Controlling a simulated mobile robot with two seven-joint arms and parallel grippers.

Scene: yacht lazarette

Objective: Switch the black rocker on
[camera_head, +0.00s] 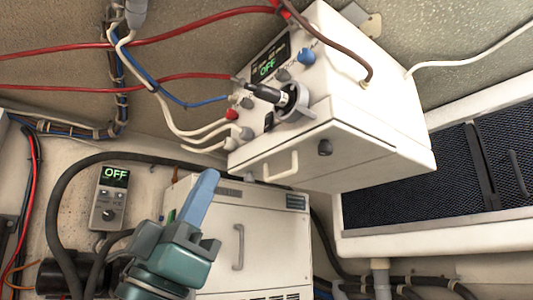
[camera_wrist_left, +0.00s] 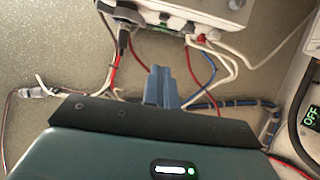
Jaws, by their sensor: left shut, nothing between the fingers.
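A white box (camera_head: 335,125) is mounted on the upper wall, with a control panel on its left face. The panel has a display reading OFF (camera_head: 267,66), a blue knob (camera_head: 306,56), a black plug-like part (camera_head: 268,95) and several cable connectors. A small black part (camera_head: 269,121) low on the panel looks like the black rocker; its position is too small to read. My left gripper (camera_head: 203,190) is shut and empty, below and left of the box, apart from it. In the left wrist view its blue fingers (camera_wrist_left: 163,88) point toward the box's underside (camera_wrist_left: 205,22).
A small wall controller (camera_head: 110,198) also reads OFF. A white cabinet (camera_head: 265,225) with a handle stands behind my gripper. Red, blue and white cables (camera_head: 190,100) run into the panel from the left. A dark mesh panel (camera_head: 430,175) lies at right.

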